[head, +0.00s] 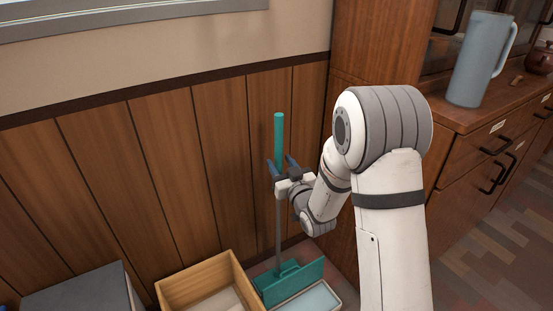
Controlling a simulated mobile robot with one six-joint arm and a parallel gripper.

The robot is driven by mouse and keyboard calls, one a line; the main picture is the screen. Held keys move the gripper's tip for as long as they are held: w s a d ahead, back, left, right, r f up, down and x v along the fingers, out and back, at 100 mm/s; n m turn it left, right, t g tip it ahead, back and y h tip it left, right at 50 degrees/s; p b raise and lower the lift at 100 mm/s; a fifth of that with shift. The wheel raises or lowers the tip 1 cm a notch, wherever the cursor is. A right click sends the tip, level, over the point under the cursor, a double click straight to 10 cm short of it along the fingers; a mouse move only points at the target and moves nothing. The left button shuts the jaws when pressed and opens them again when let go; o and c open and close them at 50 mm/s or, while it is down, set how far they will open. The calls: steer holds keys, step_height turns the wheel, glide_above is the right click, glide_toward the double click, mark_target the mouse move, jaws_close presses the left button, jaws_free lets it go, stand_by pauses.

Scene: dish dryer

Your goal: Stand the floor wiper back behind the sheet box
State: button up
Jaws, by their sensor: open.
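The floor wiper stands upright near the panelled wall, with a teal grip (279,140), a thin grey pole and a flat teal head (291,282) low down. A shallow pale box with a light blue top, which looks like the sheet box (314,299), sits in front of the head and is cut off by the lower picture edge. My gripper (281,166) is open at the lower end of the teal grip. Its dark fingers appear on either side of the handle; contact cannot be told.
An open wooden box (175,290) and a dark grey box (82,290) stand left of the wiper. A wooden cabinet (470,150) stands close on the right, carrying a blue-grey pitcher (480,60). The wall (160,170) is close behind the wiper.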

steer(key=s+d+f+m+g+h+p, duration=0.1)
steer(key=s+d+m+g+h, duration=0.2)
steer(key=s+d+g+h, duration=0.85)
steer(key=s+d+r+m+g+y, duration=0.1)
steer(key=s+d+g, duration=0.1)
steer(key=s, duration=0.8)
steer(key=s+d+r+m+g+y, duration=0.1)
steer(key=s+d+r+g, duration=0.1)
steer(key=s, duration=0.9)
steer(key=shift+d+r+y, duration=0.2)
steer(key=shift+d+y, duration=0.15)
steer(key=shift+d, duration=0.45)
steer(key=shift+g, duration=0.25)
steer(key=shift+c, duration=0.4)
